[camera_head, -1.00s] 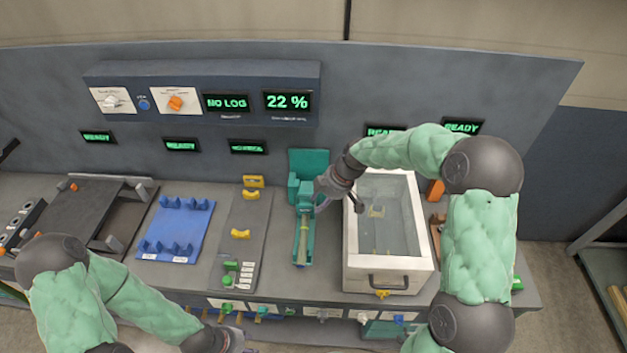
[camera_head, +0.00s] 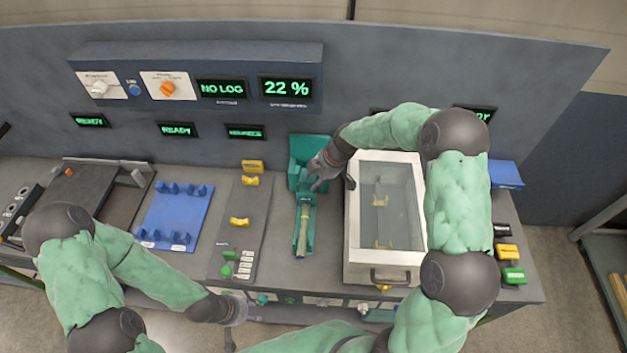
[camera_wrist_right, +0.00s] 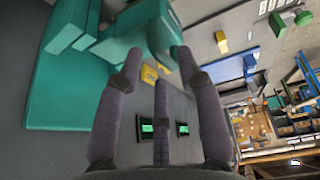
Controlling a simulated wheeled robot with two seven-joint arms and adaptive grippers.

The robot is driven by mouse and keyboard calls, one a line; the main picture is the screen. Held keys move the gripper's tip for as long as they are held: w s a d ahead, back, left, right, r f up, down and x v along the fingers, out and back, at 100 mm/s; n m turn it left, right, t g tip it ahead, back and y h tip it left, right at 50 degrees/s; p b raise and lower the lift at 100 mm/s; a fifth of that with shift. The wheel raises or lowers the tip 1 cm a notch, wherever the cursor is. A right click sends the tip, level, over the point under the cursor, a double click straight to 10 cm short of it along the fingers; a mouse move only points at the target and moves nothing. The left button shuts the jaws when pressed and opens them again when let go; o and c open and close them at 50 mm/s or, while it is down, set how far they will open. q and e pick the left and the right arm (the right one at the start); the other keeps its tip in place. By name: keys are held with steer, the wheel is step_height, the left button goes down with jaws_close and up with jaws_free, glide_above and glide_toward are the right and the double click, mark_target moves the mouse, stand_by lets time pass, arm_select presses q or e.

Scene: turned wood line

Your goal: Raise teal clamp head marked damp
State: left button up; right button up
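The teal clamp stand (camera_head: 308,148) is at the middle of the bench, with a long teal trough (camera_head: 311,240) in front. A pale wood piece (camera_head: 301,243) lies in the trough. My right gripper (camera_head: 318,182) is at the clamp head, partly covering it; I cannot read any mark on it. In the right wrist view, my right gripper's fingers (camera_wrist_right: 158,62) are spread apart, with the teal clamp head (camera_wrist_right: 150,30) just beyond and between the tips. Contact is unclear. My left gripper (camera_head: 236,310) hangs at the bench's front edge, too small to judge.
A glass-lidded box (camera_head: 352,235) stands close right of the clamp, under my right arm. A grey fixture (camera_head: 228,205) with yellow blocks and a blue rack (camera_head: 175,222) are to the left. The display (camera_head: 286,88) reads 22 %.

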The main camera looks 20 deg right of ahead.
steer(key=shift+x, duration=0.9)
jaws_close()
